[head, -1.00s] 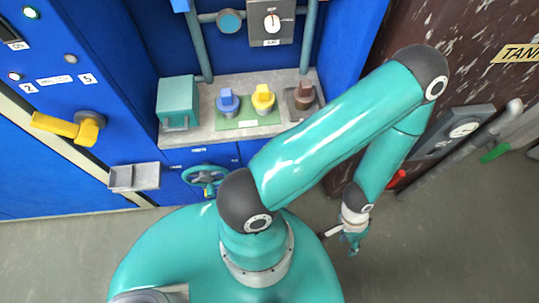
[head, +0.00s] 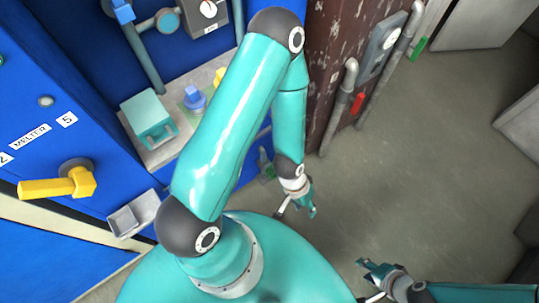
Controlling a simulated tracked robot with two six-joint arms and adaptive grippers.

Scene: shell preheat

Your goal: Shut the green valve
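A green valve handle (head: 419,47) shows at the upper right, beside a grey pipe on the side of the brown rusty cabinet. It is small here, and I cannot tell whether the valve is open or shut. My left gripper (head: 297,211) hangs above the floor below and left of the green handle, well apart from it. Its fingers look spread and empty. My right gripper (head: 363,280) is at the lower edge, far below the green handle. Its fingers also look apart, with nothing between them.
A red handle (head: 358,103) sits by another grey pipe (head: 343,95), nearer than the green one. A gauge box (head: 383,41) is on the brown cabinet (head: 330,50). A yellow lever (head: 58,184) is on the blue cabinet at left. The floor (head: 420,170) at right is clear.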

